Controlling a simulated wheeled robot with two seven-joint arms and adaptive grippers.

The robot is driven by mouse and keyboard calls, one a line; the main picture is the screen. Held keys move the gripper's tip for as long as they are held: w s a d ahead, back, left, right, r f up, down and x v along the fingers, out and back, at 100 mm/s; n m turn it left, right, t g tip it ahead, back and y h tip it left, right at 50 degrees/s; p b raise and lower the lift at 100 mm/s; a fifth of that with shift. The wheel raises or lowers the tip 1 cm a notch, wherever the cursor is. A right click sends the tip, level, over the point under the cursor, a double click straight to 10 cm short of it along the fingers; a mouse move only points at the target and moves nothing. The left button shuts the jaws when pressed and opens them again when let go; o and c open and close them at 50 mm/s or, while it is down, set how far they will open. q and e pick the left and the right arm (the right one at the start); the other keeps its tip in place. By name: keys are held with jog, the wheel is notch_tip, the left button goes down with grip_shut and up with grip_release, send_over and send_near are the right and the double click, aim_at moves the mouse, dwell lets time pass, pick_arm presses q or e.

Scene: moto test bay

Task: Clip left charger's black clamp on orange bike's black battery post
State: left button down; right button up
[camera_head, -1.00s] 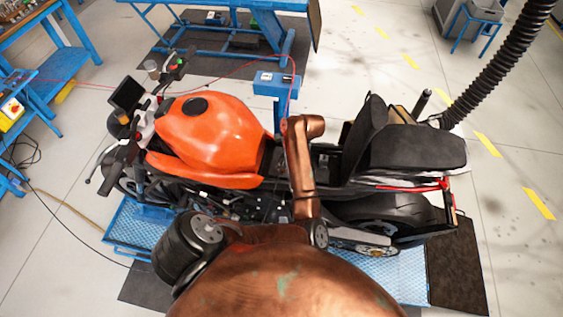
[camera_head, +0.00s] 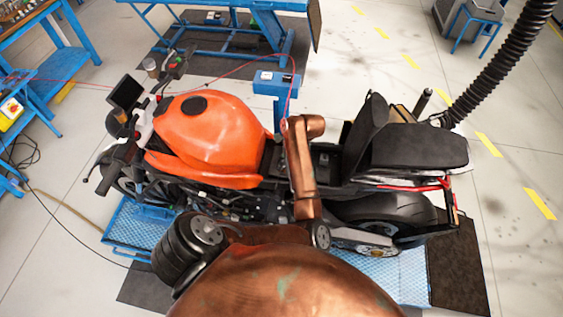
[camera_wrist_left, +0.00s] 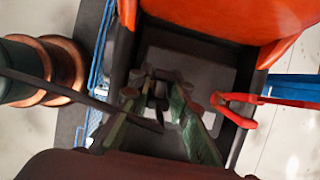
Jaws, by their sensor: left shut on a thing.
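The orange bike (camera_head: 215,137) stands on a blue platform, its front to the left. My copper left arm reaches over the open bay between tank and seat and hides much of it in the head view. In the left wrist view my left gripper (camera_wrist_left: 157,92) points down into the bay, shut on the dark black clamp (camera_wrist_left: 156,98). A black cable (camera_wrist_left: 60,90) runs left from there. The grey battery (camera_wrist_left: 190,65) lies below. A red clamp (camera_wrist_left: 236,112) with a red lead is right of the fingers. The black post is hidden; I cannot tell whether the clamp touches it.
The orange tank (camera_wrist_left: 230,18) and dark bay walls closely border the gripper. A blue stand (camera_head: 276,84) with a red cable is behind the bike. A yellow box (camera_head: 11,112) sits on the left bench. A black hose (camera_head: 500,62) hangs at right.

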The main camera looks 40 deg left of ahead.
pick_arm(q)
jog(key=shift+f, duration=0.25)
jog(key=c, duration=1.8)
grip_release()
jog(key=shift+o, duration=0.3)
jog(key=v, duration=1.2)
jog(key=shift+a, duration=0.1)
